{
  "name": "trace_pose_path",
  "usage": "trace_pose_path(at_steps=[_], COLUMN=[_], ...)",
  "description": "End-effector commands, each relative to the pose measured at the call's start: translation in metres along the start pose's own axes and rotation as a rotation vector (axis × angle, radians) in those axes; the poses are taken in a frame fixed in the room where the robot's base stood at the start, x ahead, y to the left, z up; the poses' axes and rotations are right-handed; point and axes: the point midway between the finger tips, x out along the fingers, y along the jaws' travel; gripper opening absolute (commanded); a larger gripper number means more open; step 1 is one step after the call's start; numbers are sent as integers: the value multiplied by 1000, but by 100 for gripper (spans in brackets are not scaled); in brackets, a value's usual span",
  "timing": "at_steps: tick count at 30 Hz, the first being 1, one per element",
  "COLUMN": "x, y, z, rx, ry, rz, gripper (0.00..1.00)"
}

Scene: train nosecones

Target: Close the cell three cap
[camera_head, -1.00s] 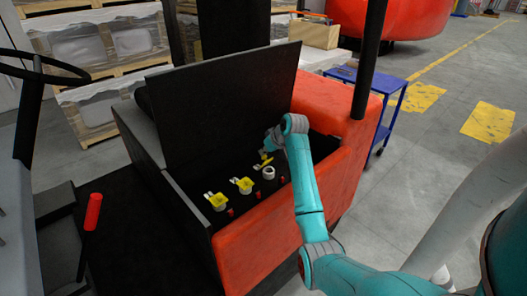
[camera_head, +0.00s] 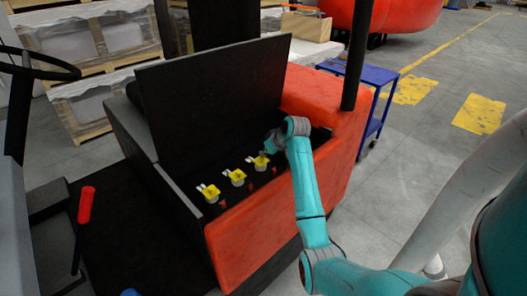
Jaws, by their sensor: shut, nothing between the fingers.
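Three yellow cell caps sit in a row inside the open battery compartment (camera_head: 185,190): a near one (camera_head: 211,196), a middle one (camera_head: 237,178) and a far one (camera_head: 260,162). Each has small white parts at its left. The far cap lies over its cell like the other two, and no white opening shows there. My gripper (camera_head: 265,152) is shut and empty, just above and behind the far cap. It is small and partly hidden by my teal arm, so I cannot tell whether it touches the cap.
The black compartment lid (camera_head: 215,90) stands raised behind the cells, close to my gripper. The orange vehicle body (camera_head: 250,245) borders the compartment in front. Small red parts (camera_head: 248,186) sit beside the cells. A blue cart (camera_head: 375,85) stands beyond.

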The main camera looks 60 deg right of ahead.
Motion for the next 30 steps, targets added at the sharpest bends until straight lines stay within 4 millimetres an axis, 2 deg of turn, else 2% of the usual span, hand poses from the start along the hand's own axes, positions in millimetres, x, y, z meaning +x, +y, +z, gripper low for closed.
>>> trace_pose_path(at_steps=[20,30], x=[0,-10], y=[0,0], z=[2,-6], rx=[0,0], ry=[0,2], rz=[0,1], gripper=[0,0])
